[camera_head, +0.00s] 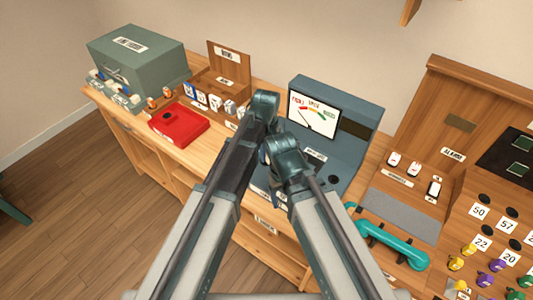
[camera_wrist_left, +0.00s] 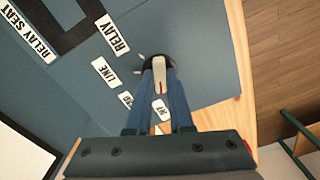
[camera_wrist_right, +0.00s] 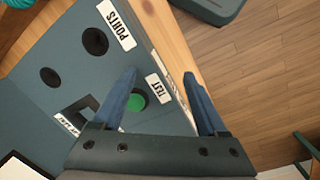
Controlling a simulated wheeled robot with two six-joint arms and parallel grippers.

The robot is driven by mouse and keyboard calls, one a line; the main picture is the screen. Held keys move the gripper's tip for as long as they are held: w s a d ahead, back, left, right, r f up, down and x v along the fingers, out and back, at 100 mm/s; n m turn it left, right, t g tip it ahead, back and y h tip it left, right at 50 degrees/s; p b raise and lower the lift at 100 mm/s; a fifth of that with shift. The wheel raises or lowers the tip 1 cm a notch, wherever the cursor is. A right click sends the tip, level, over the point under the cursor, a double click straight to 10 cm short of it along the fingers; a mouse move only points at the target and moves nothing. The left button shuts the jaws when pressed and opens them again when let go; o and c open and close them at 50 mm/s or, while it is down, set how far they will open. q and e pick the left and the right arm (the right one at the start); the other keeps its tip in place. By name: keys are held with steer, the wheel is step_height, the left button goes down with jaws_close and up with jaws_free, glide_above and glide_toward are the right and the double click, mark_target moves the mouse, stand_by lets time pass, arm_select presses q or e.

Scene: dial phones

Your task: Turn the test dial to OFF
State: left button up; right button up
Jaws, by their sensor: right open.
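The test dial (camera_wrist_left: 159,80) is a dark round knob with a white bar and red line, set in the blue-grey console (camera_head: 350,95). In the left wrist view my left gripper (camera_wrist_left: 158,66) has its blue fingers close together on both sides of the bar, shut on it. The red line points toward the gripper's base. My right gripper (camera_wrist_right: 160,77) is open and empty above the console, near a green button (camera_wrist_right: 136,101) and TEST label. The arms hide the dial in the head view.
The console carries a meter (camera_head: 314,115) with a coloured scale. A red tray (camera_head: 180,124) and grey-green box (camera_head: 138,62) stand left. A teal handset (camera_head: 392,243) and wooden switchboard (camera_head: 465,110) are right. My two arms are close together over the console.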

arm_select(q)
steer(key=o, duration=0.4)
arm_select(e)
steer(key=shift+r, duration=0.1)
arm_select(q)
step_height(320, 180, up, 14)
steer(key=p, duration=1.3)
steer(key=shift+p, duration=0.4)
arm_select(e)
step_height(320, 180, up, 14)
steer(key=shift+f, duration=0.2)
arm_select(q)
steer(key=shift+f, duration=0.15)
